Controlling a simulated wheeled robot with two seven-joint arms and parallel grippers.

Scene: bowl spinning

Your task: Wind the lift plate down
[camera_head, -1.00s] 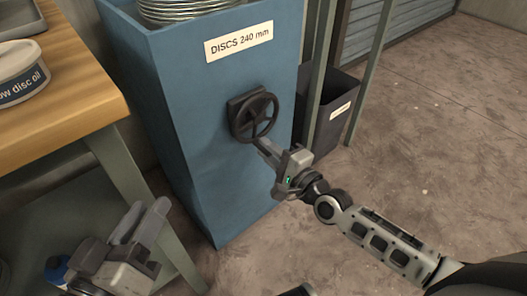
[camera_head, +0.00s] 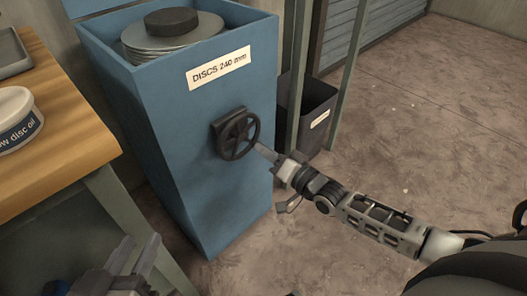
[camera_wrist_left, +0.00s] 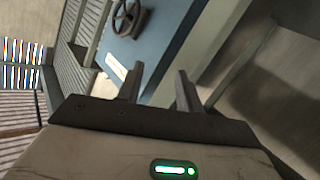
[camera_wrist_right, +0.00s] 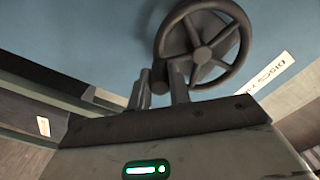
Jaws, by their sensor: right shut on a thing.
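The blue cabinet (camera_head: 200,155) labelled "DISCS 240 mm" has an open top. A stack of grey discs (camera_head: 172,38) with a dark round piece (camera_head: 171,20) on it shows inside. The lift plate is hidden. A dark spoked handwheel (camera_head: 238,136) sits on the cabinet front. It also shows in the right wrist view (camera_wrist_right: 205,45). My right gripper (camera_head: 262,153) is shut on the handwheel's handle at the lower right of its rim. My left gripper (camera_head: 138,258) is open and empty, low at the left, apart from the cabinet. Its spread fingers (camera_wrist_left: 159,87) show in the left wrist view.
A dark bin (camera_head: 312,115) stands right of the cabinet beside green-grey posts (camera_head: 346,75). The concrete floor (camera_head: 430,130) at the right is clear.

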